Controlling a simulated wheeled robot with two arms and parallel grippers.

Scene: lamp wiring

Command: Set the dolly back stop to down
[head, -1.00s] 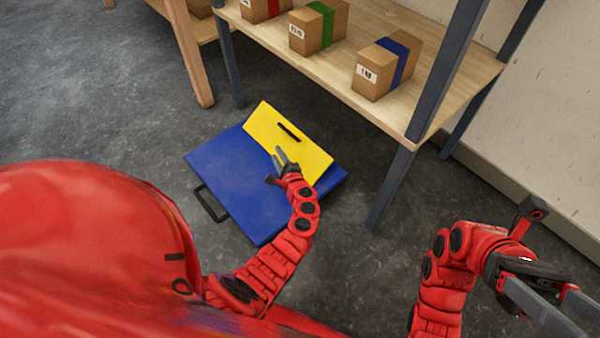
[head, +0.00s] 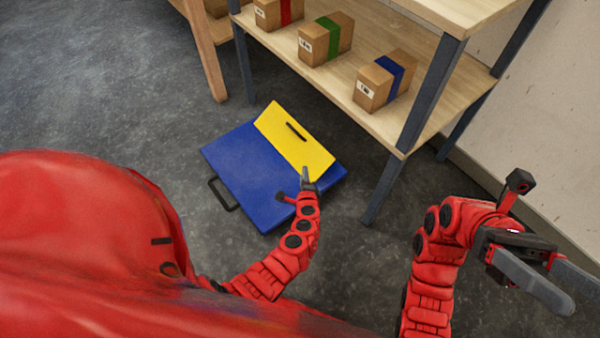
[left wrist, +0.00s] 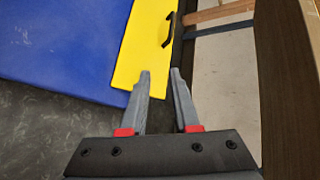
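The blue dolly (head: 245,170) lies on the floor in front of the shelf. Its yellow back stop (head: 290,135) appears raised at the far edge, with a black handle (head: 296,131) near its top. In the left wrist view, the back stop (left wrist: 138,50) and its handle (left wrist: 168,30) are just beyond the fingertips. My left gripper (head: 294,185) is over the dolly's near right part, by the back stop's lower right end. It is open and empty; contact cannot be told. My right gripper (head: 578,292) is open and empty at the lower right, away from the dolly.
A shelf (head: 430,100) with several cartons stands behind the dolly; its front leg (head: 383,190) is close to the dolly's right side. A black handle (head: 222,194) sticks out on the dolly's left. Bare floor (head: 110,110) lies to the left.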

